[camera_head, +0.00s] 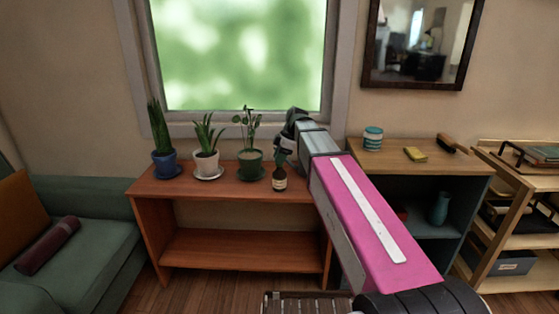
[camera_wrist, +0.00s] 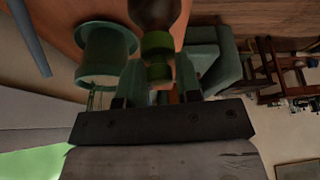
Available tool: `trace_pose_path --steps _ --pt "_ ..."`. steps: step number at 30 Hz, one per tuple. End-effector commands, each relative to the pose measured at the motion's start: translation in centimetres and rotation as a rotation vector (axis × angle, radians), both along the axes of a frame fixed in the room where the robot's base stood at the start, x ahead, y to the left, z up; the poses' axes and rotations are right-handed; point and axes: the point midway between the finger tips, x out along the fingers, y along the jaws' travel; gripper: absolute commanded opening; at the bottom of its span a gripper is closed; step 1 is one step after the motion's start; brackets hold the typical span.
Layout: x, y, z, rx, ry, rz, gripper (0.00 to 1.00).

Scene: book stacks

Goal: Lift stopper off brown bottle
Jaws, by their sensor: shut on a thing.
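The small brown bottle (camera_head: 279,181) stands upright on the reddish wooden shelf, with a pale label on its lower body. In the wrist view the brown bottle (camera_wrist: 155,12) shows at the top, with a green band around its neck. My gripper (camera_head: 281,161) is directly above the bottle. In the wrist view my gripper (camera_wrist: 160,82) is shut on the stopper (camera_wrist: 158,73), a small tan piece between the fingers, in line with the neck. The stopper is mostly hidden by the fingers. I cannot see a clear gap between it and the neck.
A green pot with a plant (camera_head: 250,163) stands close left of the bottle. A white pot (camera_head: 207,164) and a blue pot (camera_head: 165,165) stand further left. The window is behind. A lighter shelf (camera_head: 385,163) stands to the right.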

Motion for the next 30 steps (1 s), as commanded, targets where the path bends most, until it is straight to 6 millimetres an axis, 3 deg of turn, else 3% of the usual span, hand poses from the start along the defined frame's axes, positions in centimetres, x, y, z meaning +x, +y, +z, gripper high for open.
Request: trace_pose_path --steps 7,18,26,30 --pt "0.0 0.1 3.6 0.000 -0.003 0.000 0.10" --pt "-4.8 6.8 8.1 0.000 -0.002 0.002 0.10" --pt "-6.4 9.2 9.7 0.000 -0.001 -0.001 0.10" --pt "-7.2 10.4 8.7 -0.007 0.003 -0.051 0.10"
